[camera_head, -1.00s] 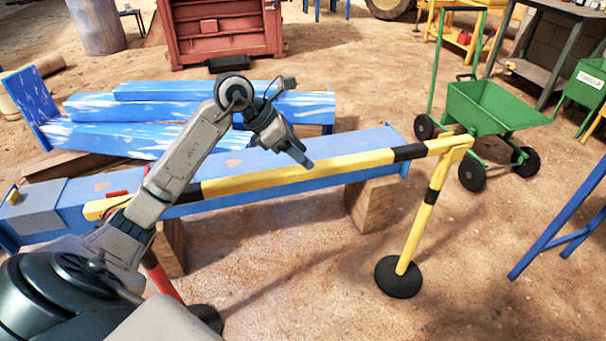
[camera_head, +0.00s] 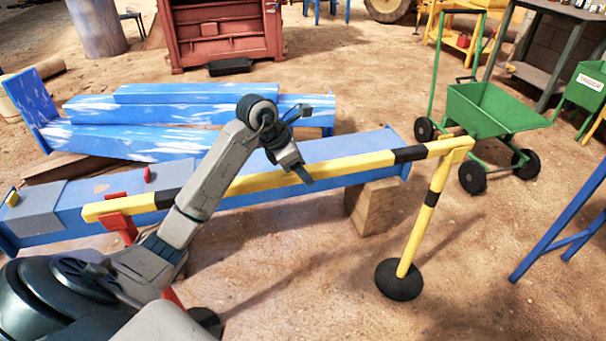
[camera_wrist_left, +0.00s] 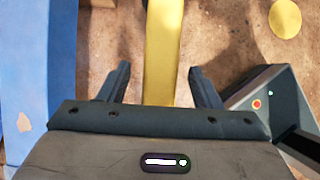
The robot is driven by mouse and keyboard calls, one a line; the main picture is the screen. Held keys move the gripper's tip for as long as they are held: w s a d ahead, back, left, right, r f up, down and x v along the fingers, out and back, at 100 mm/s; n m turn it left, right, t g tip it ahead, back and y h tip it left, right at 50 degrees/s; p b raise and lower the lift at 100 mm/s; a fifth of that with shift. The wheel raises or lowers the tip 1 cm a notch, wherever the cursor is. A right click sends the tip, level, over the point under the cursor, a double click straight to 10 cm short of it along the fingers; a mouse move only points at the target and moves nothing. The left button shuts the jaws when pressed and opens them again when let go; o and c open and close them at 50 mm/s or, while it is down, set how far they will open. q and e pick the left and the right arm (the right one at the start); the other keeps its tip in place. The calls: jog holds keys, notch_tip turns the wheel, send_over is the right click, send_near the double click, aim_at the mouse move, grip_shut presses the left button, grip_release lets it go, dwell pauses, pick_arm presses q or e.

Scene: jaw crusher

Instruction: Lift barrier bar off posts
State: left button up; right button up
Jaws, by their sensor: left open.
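The yellow and black barrier bar (camera_head: 350,165) runs across the head view, from a red post (camera_head: 122,228) at the left to a yellow post (camera_head: 421,225) with a round black base at the right. The bar rests on both posts. My left gripper (camera_head: 303,172) is just above the middle of the bar. In the left wrist view the open fingers (camera_wrist_left: 160,85) lie one on each side of the bar (camera_wrist_left: 159,45), with gaps on both sides. The left arm hides part of the bar and the red post's lower part. My right gripper is not in view.
A long blue beam (camera_head: 335,150) lies behind the bar on wooden blocks (camera_head: 375,207). Blue and white beams (camera_head: 140,140) lie further back. A green cart (camera_head: 490,108) stands at the right, and a red machine (camera_head: 225,35) at the back. The ground at front right is mostly clear.

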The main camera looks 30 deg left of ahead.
pick_arm(q)
jog(key=shift+w+d+f, duration=0.1)
jog(key=shift+w+f, duration=0.05)
jog(key=shift+f, duration=0.15)
grip_shut()
jog(key=shift+r, duration=0.2)
